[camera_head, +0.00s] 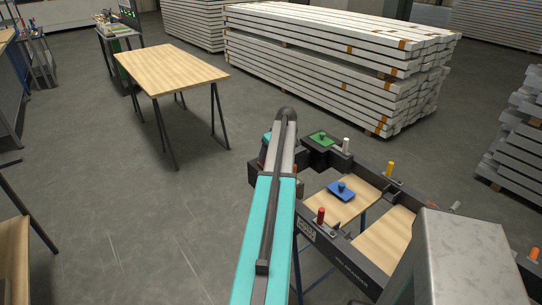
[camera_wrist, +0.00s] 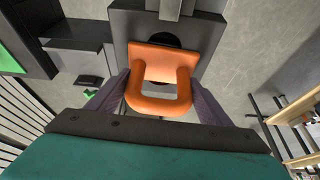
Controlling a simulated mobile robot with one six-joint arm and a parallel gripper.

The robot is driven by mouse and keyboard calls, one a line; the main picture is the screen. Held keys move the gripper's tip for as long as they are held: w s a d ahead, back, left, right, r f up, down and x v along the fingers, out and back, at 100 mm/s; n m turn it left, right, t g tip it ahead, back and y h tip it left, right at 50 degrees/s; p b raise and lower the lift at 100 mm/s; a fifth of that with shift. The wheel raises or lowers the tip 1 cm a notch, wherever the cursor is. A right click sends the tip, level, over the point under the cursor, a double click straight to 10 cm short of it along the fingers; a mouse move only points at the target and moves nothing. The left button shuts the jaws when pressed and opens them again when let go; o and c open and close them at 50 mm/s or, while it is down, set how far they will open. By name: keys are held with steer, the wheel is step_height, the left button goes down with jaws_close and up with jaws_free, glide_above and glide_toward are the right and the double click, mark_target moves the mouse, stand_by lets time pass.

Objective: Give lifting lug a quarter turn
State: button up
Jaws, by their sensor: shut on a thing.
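The orange lifting lug (camera_wrist: 160,58) fills the middle of the wrist view. It is a flat plate with a loop, set over a dark round opening in a black corner block (camera_wrist: 211,45) of the container frame. My gripper (camera_wrist: 160,88) has its two dark fingers at the left and right sides of the lug and is shut on it. In the head view my arm covers the gripper and most of the lug; the black container frame (camera_head: 345,258) shows to the right of the arm.
The frame carries a red peg (camera_head: 320,215), a yellow peg (camera_head: 389,168), a white peg (camera_head: 346,145) and a green plate (camera_head: 322,139). A wooden table (camera_head: 170,68) stands at left; open floor lies between.

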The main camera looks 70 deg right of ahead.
steer(key=shift+s+a+f, duration=0.1)
steer(key=shift+a+f, duration=0.05)
steer(key=shift+f, duration=0.1)
steer(key=o, duration=1.5)
steer(key=shift+o, duration=1.1)
steer(key=shift+r, duration=0.15)
steer(key=b+v, duration=0.3)
steer(key=v, duration=1)
steer(key=shift+r, duration=0.35)
